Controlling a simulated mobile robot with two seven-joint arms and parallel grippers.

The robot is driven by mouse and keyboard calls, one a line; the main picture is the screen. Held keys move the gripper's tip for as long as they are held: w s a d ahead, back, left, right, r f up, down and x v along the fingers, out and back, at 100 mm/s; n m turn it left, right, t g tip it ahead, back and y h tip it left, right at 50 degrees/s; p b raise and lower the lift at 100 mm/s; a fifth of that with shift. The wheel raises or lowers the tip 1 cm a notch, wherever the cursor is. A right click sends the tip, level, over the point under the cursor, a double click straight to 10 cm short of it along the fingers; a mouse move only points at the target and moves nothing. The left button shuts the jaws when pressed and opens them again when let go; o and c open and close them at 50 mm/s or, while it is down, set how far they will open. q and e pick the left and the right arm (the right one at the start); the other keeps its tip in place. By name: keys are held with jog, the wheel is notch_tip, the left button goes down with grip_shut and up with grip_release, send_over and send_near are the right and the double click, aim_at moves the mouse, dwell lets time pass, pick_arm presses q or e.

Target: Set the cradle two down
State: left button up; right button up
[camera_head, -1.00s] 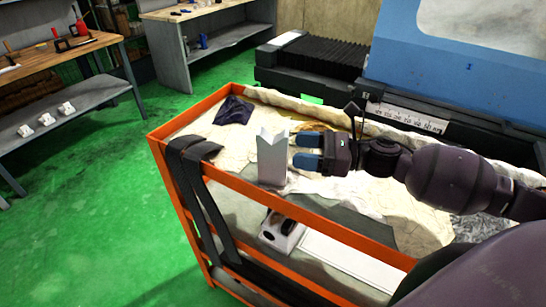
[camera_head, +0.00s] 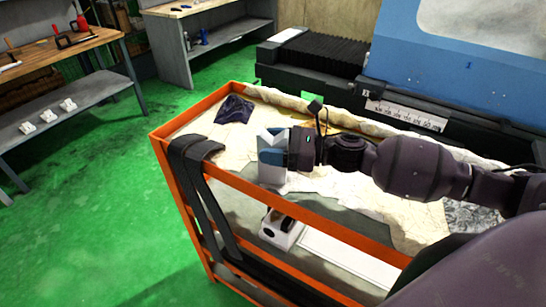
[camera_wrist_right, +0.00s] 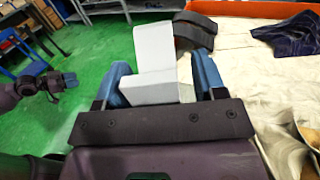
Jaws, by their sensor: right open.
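The cradle, a pale grey block with a V-notched top (camera_head: 271,175), stands upright on the cloth-lined top of the orange cart, near its front-left rail. It also shows in the right wrist view (camera_wrist_right: 155,55). My right gripper (camera_head: 270,157) is open with its blue fingers on either side of the cradle's upper part. In the right wrist view the fingers (camera_wrist_right: 160,85) flank the block; I cannot tell whether they touch it. My left gripper (camera_wrist_right: 68,80) shows small at the left of the right wrist view, its jaws too small to read.
The orange cart (camera_head: 166,131) has black straps (camera_head: 190,160) over its front-left rail. A dark cloth (camera_head: 234,109) lies behind the cradle. A white and black item (camera_head: 281,231) sits on the lower shelf. The blue machine (camera_head: 480,75) stands behind. Green floor is clear at left.

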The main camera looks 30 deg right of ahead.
jog(key=shift+c, duration=0.5)
grip_shut()
jog(key=shift+r, duration=0.1)
notch_tip(320, 180, up, 20)
dwell(0.5)
